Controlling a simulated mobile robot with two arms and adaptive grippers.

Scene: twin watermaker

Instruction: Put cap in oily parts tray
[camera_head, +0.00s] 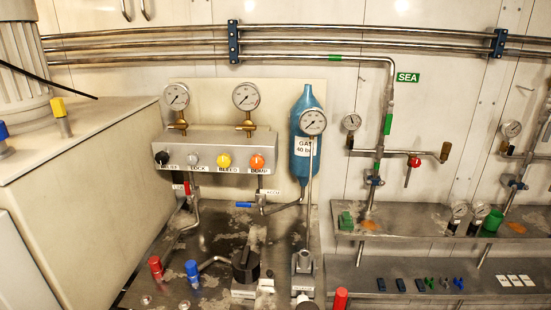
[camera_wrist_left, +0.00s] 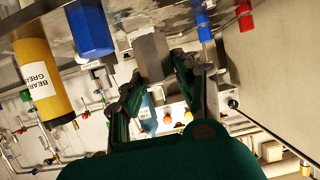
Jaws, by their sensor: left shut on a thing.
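My left gripper (camera_wrist_left: 158,82) shows in the left wrist view, its two dark fingers closed on a grey block-like cap (camera_wrist_left: 152,52). Part of the cap is hidden by the fingers, and it appears close to a grey metal surface at the top of the picture. A blue faceted piece (camera_wrist_left: 90,28) is beside it to the left, apart from the fingers. I cannot pick out the oily parts tray with certainty in either view. Neither gripper shows in the head view.
A yellow and black grease container (camera_wrist_left: 42,80) is at the left of the wrist view. In the head view, a gauge panel (camera_head: 215,143) stands above a cluttered metal bench (camera_head: 222,240). A shelf (camera_head: 400,268) at right bears small clips and white cards. A pale cabinet (camera_head: 85,190) is at left.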

